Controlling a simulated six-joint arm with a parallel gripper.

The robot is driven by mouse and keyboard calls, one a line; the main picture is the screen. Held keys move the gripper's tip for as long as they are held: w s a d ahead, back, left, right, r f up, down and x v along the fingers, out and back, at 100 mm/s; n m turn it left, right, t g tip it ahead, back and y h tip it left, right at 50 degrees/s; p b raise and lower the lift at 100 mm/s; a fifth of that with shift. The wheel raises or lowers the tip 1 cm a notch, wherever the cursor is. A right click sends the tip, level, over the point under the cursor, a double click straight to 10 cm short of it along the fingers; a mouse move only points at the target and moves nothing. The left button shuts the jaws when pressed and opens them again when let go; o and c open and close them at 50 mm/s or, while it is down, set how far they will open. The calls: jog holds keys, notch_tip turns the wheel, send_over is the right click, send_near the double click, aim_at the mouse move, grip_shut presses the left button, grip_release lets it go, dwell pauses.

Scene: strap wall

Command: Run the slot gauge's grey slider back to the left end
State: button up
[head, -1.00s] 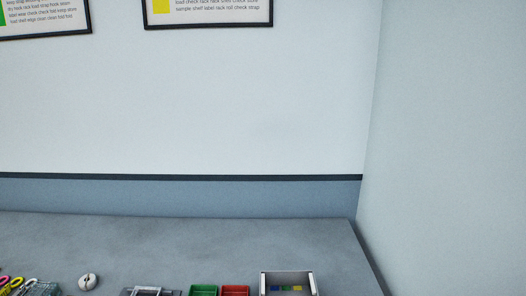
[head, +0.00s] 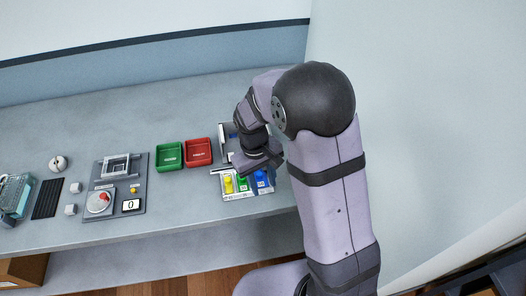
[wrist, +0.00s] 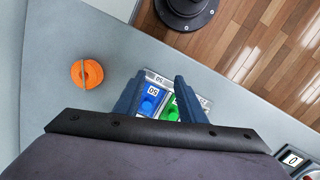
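My gripper (head: 252,163) is over the right part of the bench, above a tray (head: 246,195) with yellow, green and blue pieces. In the wrist view my gripper (wrist: 160,82) has its two dark fingers apart. A blue piece (wrist: 151,99) and a green piece (wrist: 171,110) show between and below them, and I see nothing held. A grey frame with a pale bar (head: 222,140) stands behind the tray, partly hidden by my gripper. I cannot tell for certain which fixture is the slot gauge, and I cannot make out its grey slider.
A grey panel (head: 133,171) with a dial (head: 98,201) and a display reading 0 (head: 131,205) lies to the left. Green (head: 169,156) and red (head: 199,152) bins stand between. An orange knob (wrist: 87,74) stands on open bench. The bench front is mostly clear.

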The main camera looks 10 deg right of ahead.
jog(key=w+r+n+t, duration=0.1)
jog(key=w+r, duration=0.2)
jog(key=w, duration=0.2)
jog(key=w+r+t, duration=0.1)
jog(key=w+r, duration=0.2)
jog(key=w, duration=0.2)
jog(key=shift+n+h, duration=0.4)
jog(key=shift+h, duration=0.1)
jog(key=shift+d+p+x, duration=0.15)
jog(key=shift+p+x, duration=0.35)
jog(key=shift+x, duration=1.5)
jog(key=shift+d+p+x, duration=0.2)
jog(key=shift+p+x, duration=0.3)
jog(key=shift+x, duration=1.5)
jog(key=shift+s, duration=0.15)
grip_shut()
